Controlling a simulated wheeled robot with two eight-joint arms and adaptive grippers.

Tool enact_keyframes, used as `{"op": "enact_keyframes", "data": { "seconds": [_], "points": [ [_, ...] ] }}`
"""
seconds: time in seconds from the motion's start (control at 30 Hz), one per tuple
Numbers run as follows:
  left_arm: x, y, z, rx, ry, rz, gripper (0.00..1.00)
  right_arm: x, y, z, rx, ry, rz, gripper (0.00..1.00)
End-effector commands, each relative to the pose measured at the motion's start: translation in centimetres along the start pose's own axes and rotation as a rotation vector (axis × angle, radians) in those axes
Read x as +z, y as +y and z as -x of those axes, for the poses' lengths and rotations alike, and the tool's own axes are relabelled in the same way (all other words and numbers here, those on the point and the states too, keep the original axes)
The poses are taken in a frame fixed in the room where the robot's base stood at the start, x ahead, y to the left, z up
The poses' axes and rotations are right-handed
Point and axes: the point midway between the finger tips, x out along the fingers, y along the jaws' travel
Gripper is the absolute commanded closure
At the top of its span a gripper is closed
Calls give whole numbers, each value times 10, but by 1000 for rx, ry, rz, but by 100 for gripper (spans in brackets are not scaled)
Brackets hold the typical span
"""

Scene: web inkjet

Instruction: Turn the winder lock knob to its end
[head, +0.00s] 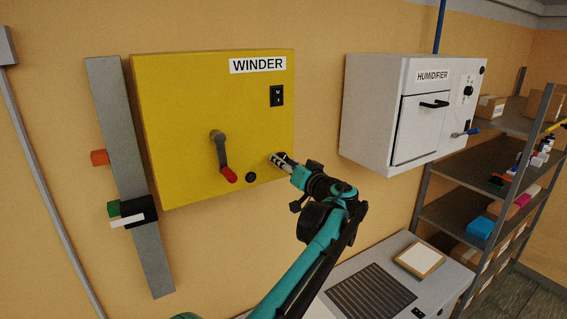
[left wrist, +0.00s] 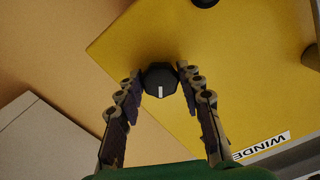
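The yellow winder box (head: 190,110) hangs on the wall with its WINDER label at the top. My left gripper (head: 277,159) reaches the lower right part of its front, covering most of the lock knob in the head view. In the left wrist view the dark knob (left wrist: 160,82) sits between the tips of my left gripper (left wrist: 161,76). The knob's white mark points toward the bottom of that picture. My right gripper is in neither view.
A grey lever with a red grip (head: 222,158) and a black round button (head: 251,177) are left of my gripper on the box. A white humidifier cabinet (head: 370,110) hangs to the right. A low grey unit (head: 400,262) and shelves (head: 460,215) stand at right.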

Motion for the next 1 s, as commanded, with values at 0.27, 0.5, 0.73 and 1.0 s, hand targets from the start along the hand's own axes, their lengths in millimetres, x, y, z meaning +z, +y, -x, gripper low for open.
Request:
{"op": "enact_keyframes", "data": {
  "seconds": [0.27, 0.5, 0.73, 1.0],
  "points": [
    [0, 0, 0, 0, -1, 1, 44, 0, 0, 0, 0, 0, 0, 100],
    [0, 1, 14, 2, 0, 1, 44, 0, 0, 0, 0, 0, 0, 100],
    [0, 1, 64, 5, 1, 1, 44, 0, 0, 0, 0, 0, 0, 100],
    [0, 1, 110, 1, 0, 1, 44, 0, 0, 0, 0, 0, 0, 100]
  ]
}}
